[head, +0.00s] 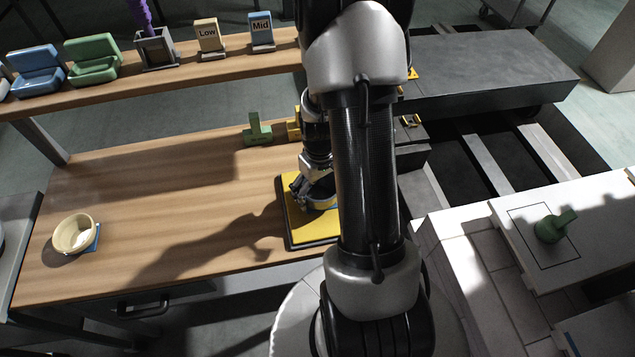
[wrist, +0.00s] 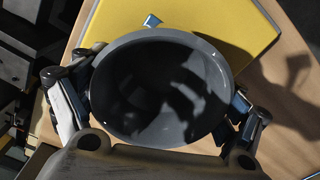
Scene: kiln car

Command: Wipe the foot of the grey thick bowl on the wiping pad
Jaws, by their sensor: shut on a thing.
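The grey thick bowl (wrist: 160,90) fills the middle of the wrist view, its dark inside facing the camera. My gripper (head: 312,196) is shut on the bowl, with one finger on each side of its rim in the wrist view (wrist: 160,105). The yellow wiping pad (head: 298,229) lies in a dark frame on the wooden table; it also shows behind the bowl in the wrist view (wrist: 225,22). The bowl is over the pad. Its foot is hidden beneath it, so I cannot tell whether it touches the pad. In the head view my arm hides most of the bowl.
A cream bowl (head: 73,234) sits on a blue pad at the table's left. A green block-like object (head: 257,131) stands behind the wiping pad. A raised shelf (head: 180,76) holds boxes and "Low" and "Mid" cards. Another green object (head: 552,228) is on the white slab at right. The table's middle is clear.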

